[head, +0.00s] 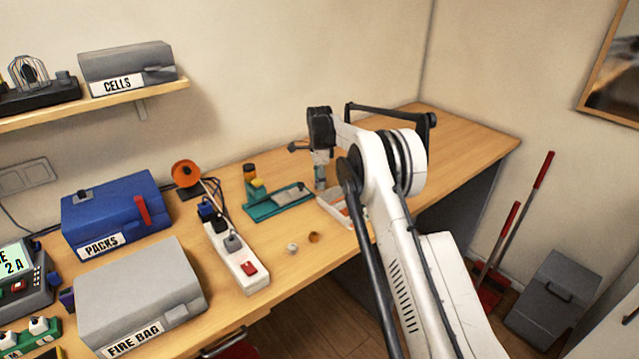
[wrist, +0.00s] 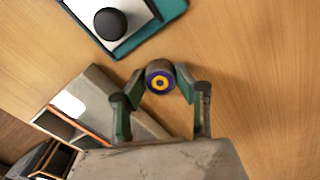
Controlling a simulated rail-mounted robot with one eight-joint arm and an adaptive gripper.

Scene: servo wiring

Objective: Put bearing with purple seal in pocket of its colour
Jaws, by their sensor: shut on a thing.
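In the head view my gripper (head: 321,183) is over the back of the bench and the bearing cannot be made out. A pale divided tray (wrist: 88,95) lies to the lower left of the gripper in the wrist view, partly covered by my gripper; an orange strip shows in it. The tray also shows in the head view (head: 329,207), partly behind my arm. A purple pocket is not discernible.
A teal tray (head: 262,211) with a grey plate lies left of my gripper. An orange ring (head: 314,237) and a small pale part (head: 292,249) lie on the bench in front. A white power strip (head: 235,262) stands further left. The bench's far right is clear.

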